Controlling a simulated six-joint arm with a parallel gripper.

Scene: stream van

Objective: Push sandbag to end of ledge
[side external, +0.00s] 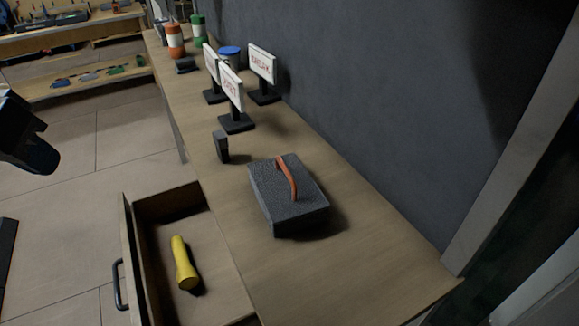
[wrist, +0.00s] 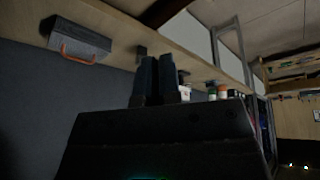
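The sandbag (side external: 268,202) is a dark grey, rough, block-shaped bag with an orange handle. It lies flat on the wooden ledge (side external: 350,275), between the sign stands and the ledge's near end at lower right. In the dim, tilted wrist view the sandbag (wrist: 82,38) is at upper left on the ledge (wrist: 120,30). My gripper (wrist: 158,60) shows there as two dark fingers close together with nothing seen between them. It is well apart from the sandbag. In the side view a dark part of my arm is at the left edge.
A small dark block (side external: 221,147) stands just beyond the sandbag. Sign stands (side external: 232,90), a blue-lidded container (side external: 230,57) and orange and green canisters (side external: 175,40) are farther back. An open drawer (side external: 215,290) with a yellow flashlight (side external: 184,264) is at lower left. The ledge's near end is clear.

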